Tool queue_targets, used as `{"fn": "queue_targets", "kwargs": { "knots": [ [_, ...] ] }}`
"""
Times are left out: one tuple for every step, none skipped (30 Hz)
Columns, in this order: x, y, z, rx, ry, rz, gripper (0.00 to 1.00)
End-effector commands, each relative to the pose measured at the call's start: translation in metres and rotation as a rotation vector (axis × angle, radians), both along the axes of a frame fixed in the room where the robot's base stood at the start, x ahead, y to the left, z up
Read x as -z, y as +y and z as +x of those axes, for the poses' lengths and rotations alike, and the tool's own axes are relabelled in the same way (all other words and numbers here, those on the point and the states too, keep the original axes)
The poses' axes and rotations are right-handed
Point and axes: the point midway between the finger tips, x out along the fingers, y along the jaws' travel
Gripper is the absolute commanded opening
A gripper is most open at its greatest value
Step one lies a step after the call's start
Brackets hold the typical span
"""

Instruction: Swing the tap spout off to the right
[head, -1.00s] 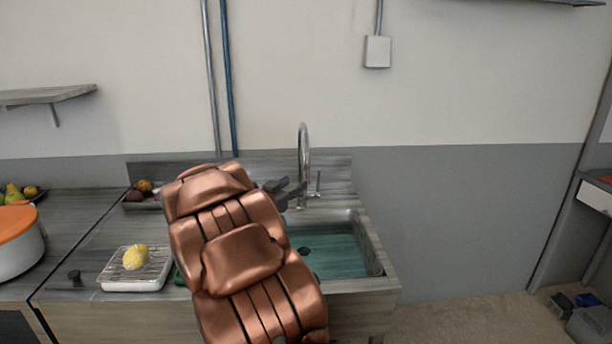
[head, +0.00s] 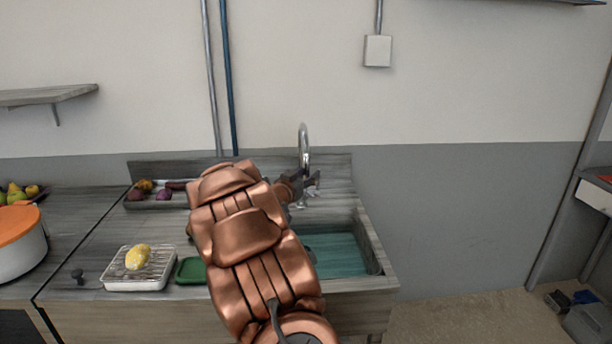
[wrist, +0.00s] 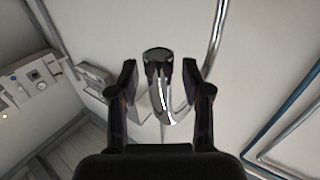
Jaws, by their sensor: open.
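The chrome tap (head: 303,140) rises behind the sink (head: 345,255) with a tall curved spout. My gripper (head: 305,184) is at the tap, level with the lower part of the spout, and partly hides it. In the wrist view, the spout (wrist: 158,62) comes up between the two open dark fingers of my gripper (wrist: 160,82). Gaps show on both sides, so the fingers look apart from it.
A white tray with a rack and a lemon (head: 138,257) sits on the counter at left, beside a green item (head: 190,271). A tray of vegetables (head: 160,204) stands at the back. A pot (head: 18,240) is far left. The wall right of the tap is clear.

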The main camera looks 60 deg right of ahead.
Motion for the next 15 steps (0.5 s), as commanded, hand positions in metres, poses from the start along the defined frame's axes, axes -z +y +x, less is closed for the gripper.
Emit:
{"fn": "queue_targets", "kwargs": {
  "knots": [
    [0.0002,0.0000,-0.0001,0.000,0.000,0.000,0.49],
    [0.0003,0.0001,-0.0001,0.000,0.000,0.000,0.49],
    [0.0002,0.0001,-0.0001,0.000,0.000,0.000,0.49],
    [0.0002,0.0002,-0.0001,0.000,0.000,0.000,0.49],
    [0.0002,0.0002,-0.0001,0.000,0.000,0.000,0.46],
    [0.0003,0.0002,-0.0001,0.000,0.000,0.000,0.42],
    [0.0003,0.0002,-0.0001,0.000,0.000,0.000,0.39],
    [0.0004,0.0003,-0.0001,0.000,0.000,0.000,0.36],
    [0.0004,0.0003,-0.0001,0.000,0.001,0.000,0.32],
    [0.0004,0.0003,-0.0001,0.000,0.000,0.000,0.29],
    [0.0004,0.0003,-0.0001,0.000,0.000,0.000,0.26],
    [0.0003,0.0003,-0.0001,0.000,0.000,0.000,0.21],
    [0.0003,0.0003,-0.0001,0.000,0.000,0.000,0.18],
    [0.0003,0.0004,-0.0001,0.000,0.001,0.000,0.15],
    [0.0003,0.0004,0.0000,0.000,0.001,0.000,0.11]
  ]
}}
